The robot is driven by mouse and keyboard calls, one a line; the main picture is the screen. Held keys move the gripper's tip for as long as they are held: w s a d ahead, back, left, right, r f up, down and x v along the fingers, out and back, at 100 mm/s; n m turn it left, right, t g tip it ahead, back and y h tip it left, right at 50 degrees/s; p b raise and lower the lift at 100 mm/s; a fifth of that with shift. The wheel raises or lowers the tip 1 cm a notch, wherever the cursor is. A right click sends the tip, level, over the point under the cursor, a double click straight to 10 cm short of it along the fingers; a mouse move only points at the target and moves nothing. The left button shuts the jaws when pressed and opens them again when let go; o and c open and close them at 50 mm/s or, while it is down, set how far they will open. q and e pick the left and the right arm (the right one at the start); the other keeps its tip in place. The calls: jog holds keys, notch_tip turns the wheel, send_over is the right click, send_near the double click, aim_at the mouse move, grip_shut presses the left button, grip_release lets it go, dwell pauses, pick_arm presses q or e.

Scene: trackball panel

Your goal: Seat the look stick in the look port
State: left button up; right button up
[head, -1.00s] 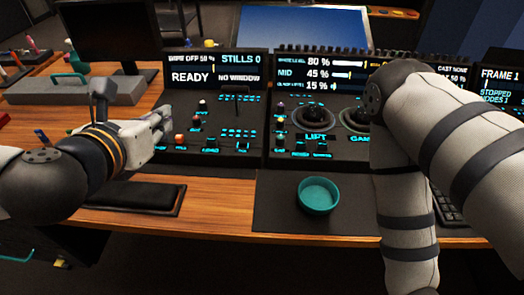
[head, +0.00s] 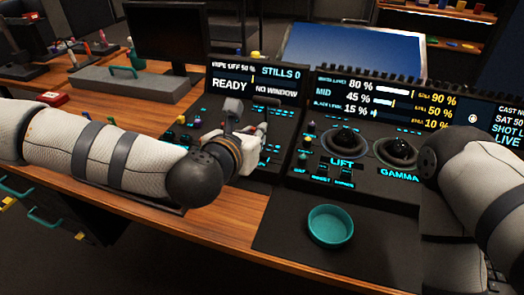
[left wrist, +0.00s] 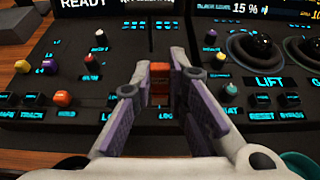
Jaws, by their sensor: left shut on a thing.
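My left gripper (head: 262,135) reaches over the left part of the control panel, near its right side. In the left wrist view its two purple-padded fingers (left wrist: 161,84) are closed on a small red and orange piece (left wrist: 160,78), which I take to be the look stick. Its lower end is hidden, so I cannot tell whether it touches the panel. Lit labels lie on the panel around the fingertips. I cannot pick out the look port; the fingers may cover it. My right arm is at the right edge of the head view, its gripper out of sight.
Coloured knobs, including an orange one (left wrist: 62,98) and a yellow one (left wrist: 50,67), stand left of the fingers. Black trackballs (head: 347,141) sit to the right. A teal bowl (head: 331,226) stands on a dark mat in front. A grey block (head: 130,84) lies behind left.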

aim_at(261, 163)
pick_arm(q)
jog(key=shift+w+d+f, duration=0.2)
jog(key=shift+d+f, duration=0.1)
jog(key=shift+f, duration=0.15)
jog(key=shift+w+d+f, duration=0.2)
jog(key=shift+d+f, duration=0.05)
jog(key=shift+f, duration=0.2)
jog(key=shift+w+d+f+b, duration=0.15)
jog(key=shift+f+b, duration=0.1)
jog(key=shift+f, duration=0.8)
jog(key=shift+w+d+f+b, duration=0.1)
jog(key=shift+d+f+b, duration=0.1)
jog(key=shift+f, duration=0.8)
jog(key=o, duration=0.8)
jog(key=shift+a+r, duration=0.1)
pick_arm(e)
jog(key=shift+s+f, duration=0.6)
pick_arm(q)
jog(key=shift+s+r, duration=0.15)
jog(key=shift+r, duration=0.25)
jog(key=p+v, duration=0.2)
jog(key=v, duration=0.9)
jog(key=shift+s+a, duration=0.1)
jog(key=shift+s, duration=0.3)
pick_arm(e)
jog(key=shift+w+r, duration=1.1)
